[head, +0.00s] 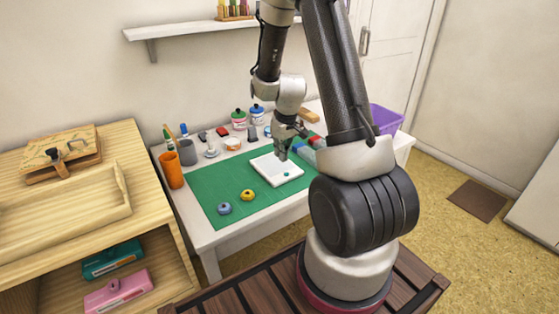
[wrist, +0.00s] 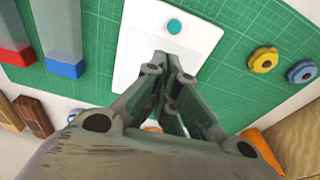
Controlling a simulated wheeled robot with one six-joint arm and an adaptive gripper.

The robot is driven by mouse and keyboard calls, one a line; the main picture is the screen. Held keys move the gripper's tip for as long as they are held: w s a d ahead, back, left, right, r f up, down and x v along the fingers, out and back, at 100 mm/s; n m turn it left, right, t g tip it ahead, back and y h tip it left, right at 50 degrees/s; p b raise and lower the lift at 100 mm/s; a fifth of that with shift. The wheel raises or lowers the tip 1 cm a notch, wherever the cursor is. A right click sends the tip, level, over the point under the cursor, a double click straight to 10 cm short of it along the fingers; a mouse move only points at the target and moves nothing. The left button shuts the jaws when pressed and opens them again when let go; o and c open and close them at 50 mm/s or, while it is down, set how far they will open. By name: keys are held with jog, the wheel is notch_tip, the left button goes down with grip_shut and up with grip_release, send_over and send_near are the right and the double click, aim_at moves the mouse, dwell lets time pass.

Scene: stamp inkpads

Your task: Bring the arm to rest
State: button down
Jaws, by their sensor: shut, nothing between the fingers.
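My gripper (head: 283,153) is shut and empty. In the head view it points down just above the far part of a white pad (head: 272,172) on the green mat (head: 207,197). I cannot tell whether the fingertips touch the pad. My arm reaches out over the white table (head: 240,233), and part of the table behind it is hidden.
A blue knob (head: 224,208) and a yellow knob (head: 247,195) lie on the mat. An orange cup (head: 172,170), a grey cup (head: 187,152) and several jars stand along the back and left. A wooden cabinet (head: 85,225) is at left, a purple bin (head: 385,118) at right.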

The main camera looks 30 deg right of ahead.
notch_tip(320, 180, up, 7)
jog(key=s, duration=0.1)
jog(key=s+a+r+t, duration=0.1)
jog(key=s+a+r, duration=0.2)
jog(key=s+r, duration=0.7)
jog(key=s+a+r+m+t, duration=0.1)
jog(key=s+a+r, duration=0.3)
jog(key=s+r, duration=0.6)
jog(key=s, duration=0.3)
jog(key=shift+s+a+r+t, duration=0.2)
jog(key=shift+s+r+t, duration=0.1)
jog(key=shift+s, duration=0.1)
